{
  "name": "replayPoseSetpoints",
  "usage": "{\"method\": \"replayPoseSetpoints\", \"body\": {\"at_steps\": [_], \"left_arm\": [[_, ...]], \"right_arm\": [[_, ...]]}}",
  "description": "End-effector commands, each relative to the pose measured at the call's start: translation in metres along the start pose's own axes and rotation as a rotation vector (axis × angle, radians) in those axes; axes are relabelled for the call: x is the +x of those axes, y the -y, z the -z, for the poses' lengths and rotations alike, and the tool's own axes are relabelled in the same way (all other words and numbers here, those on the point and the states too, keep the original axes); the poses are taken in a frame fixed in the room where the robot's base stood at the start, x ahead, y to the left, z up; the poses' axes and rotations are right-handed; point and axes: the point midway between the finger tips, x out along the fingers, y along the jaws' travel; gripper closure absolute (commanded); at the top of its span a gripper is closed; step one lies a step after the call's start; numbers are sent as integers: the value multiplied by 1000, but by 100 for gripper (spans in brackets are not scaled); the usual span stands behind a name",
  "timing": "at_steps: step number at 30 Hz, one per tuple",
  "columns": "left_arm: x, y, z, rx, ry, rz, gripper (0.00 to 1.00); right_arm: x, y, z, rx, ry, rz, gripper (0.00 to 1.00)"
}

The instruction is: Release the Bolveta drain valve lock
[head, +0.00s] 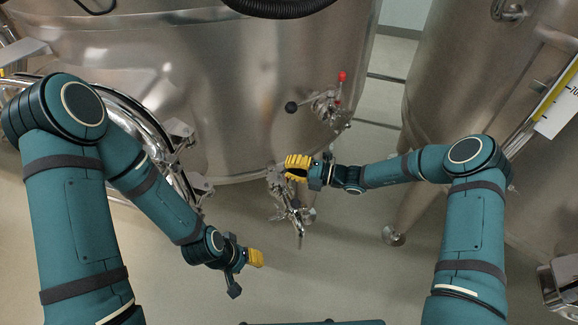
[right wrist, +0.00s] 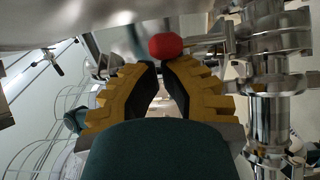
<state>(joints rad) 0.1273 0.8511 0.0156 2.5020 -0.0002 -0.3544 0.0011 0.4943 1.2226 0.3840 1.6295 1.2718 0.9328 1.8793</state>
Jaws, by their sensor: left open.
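The steel vat (head: 245,85) fills the upper left of the head view. A drain valve (head: 291,207) with a metal lever hangs under its lower edge. My right gripper (head: 289,167) is at the top of this valve and hides part of it. In the right wrist view, its yellow fingers (right wrist: 161,68) have their tips close together. A red knob (right wrist: 165,46) sits at or just beyond those tips; contact is unclear. I cannot tell which part is the lock. My left gripper (head: 262,258) is open and empty, low and left of the valve.
Another fitting (head: 327,107) with a red knob and a black ball is on the vat wall, above right. A second vat (head: 450,80) stands right, its foot (head: 394,236) on the floor. Curved steel pipes run at left. The lower middle floor is clear.

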Motion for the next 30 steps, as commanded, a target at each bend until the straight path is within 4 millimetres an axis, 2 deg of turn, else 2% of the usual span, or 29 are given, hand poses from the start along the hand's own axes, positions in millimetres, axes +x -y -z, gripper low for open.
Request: {"method": "replayPoseSetpoints", "body": {"at_steps": [14,24,30], "left_arm": [[-2,-1,0,0,1,0,53],[-1,0,0,0,1,0,53],[0,0,0,0,0,0,53]], "right_arm": [[-6,-1,-4,-1,0,-1,100],[-12,0,-9,78,1,-105,100],[-16,0,-12,75,1,-101,100]]}}
